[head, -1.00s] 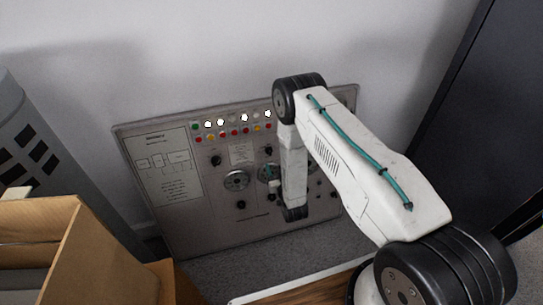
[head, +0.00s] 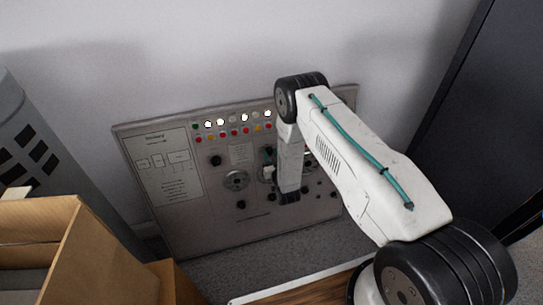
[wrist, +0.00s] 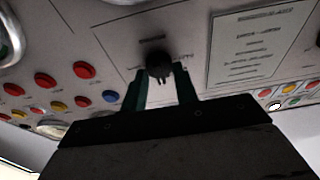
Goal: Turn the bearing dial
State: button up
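A grey control panel (head: 170,215) leans against the wall, with round dials and black knobs. One round dial (head: 236,181) shows clearly in the head view; others are partly behind my arm. I cannot read which is the bearing dial. In the wrist view, a black knob (wrist: 158,60) shows between the two green fingertips of my gripper (wrist: 159,76).
Coloured buttons (head: 232,133) and white lamps line the panel's top. A cardboard box (head: 62,250) stands at the front left, beside a grey bin (head: 50,150) with dark slots. A dark cabinet (head: 465,120) rises at the right. Grey floor (head: 235,262) is clear below the panel.

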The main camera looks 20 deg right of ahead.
jog(key=shift+m, duration=0.5)
jog(key=m+h, duration=0.1)
jog(key=m, duration=0.3)
jog(key=shift+m+g+h, duration=0.4)
jog(key=shift+m+h, duration=0.3)
jog(key=shift+m, duration=1.8)
jog(key=o, duration=1)
jog(key=shift+c, duration=0.2)
jog(key=shift+s+a, duration=0.1)
jog(key=s+a, duration=0.1)
jog(key=s, duration=0.6)
jog(key=shift+s+r, duration=0.25)
jog(key=shift+s, duration=0.05)
